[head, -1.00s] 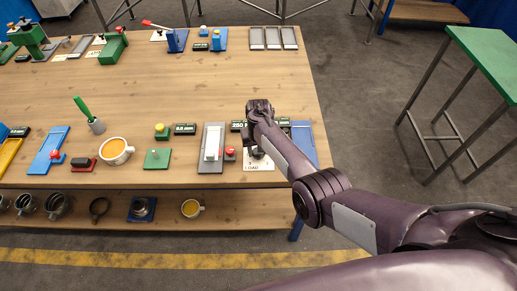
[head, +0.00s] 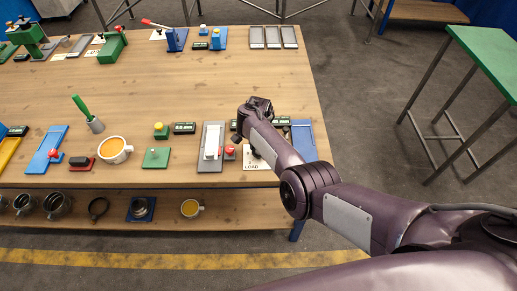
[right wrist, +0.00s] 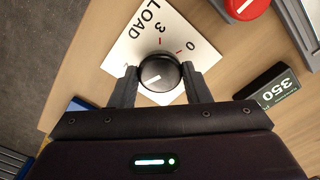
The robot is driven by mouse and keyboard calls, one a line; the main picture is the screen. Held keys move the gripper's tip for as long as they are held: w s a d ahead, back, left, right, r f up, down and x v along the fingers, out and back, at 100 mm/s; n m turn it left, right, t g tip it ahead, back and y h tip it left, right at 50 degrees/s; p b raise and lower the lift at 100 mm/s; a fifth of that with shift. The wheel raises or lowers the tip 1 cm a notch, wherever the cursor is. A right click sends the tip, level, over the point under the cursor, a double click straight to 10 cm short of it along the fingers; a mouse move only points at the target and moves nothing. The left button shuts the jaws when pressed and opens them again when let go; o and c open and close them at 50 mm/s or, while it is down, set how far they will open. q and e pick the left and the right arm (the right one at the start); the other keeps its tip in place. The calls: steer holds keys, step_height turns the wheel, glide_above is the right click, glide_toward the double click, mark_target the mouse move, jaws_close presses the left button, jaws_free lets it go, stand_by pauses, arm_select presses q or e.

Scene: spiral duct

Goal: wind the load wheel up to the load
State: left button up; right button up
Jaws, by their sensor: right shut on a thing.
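The load wheel is a small round black knob (right wrist: 158,70) with a white mark on its top. It sits on a white card (right wrist: 125,50) printed with LOAD, 3 and 0. My right gripper (right wrist: 160,84) is shut on the knob, with one finger on each side of it. In the head view my right arm hides the knob and the fingertips, while part of the card (head: 254,163) shows beside the arm. A dark display (right wrist: 268,97) near the card reads 350. My left gripper is not in view.
A red button (right wrist: 243,5) stands close by; it shows left of the arm in the head view (head: 230,152). A grey panel with a white bar (head: 211,146) is left of it. A blue panel (head: 304,140) lies right, near the table's edge. The table's middle is clear.

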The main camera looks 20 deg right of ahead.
steer(key=m+b, duration=0.1)
steer(key=m, duration=0.4)
steer(key=shift+a+f+m+b, duration=0.1)
steer(key=shift+m+b, duration=0.2)
steer(key=shift+b, duration=0.05)
steer(key=m+b, duration=0.2)
steer(key=m, duration=0.2)
steer(key=shift+m, duration=0.4)
steer(key=o, duration=1)
step_height(320, 180, up, 8)
steer(key=shift+p, duration=0.45)
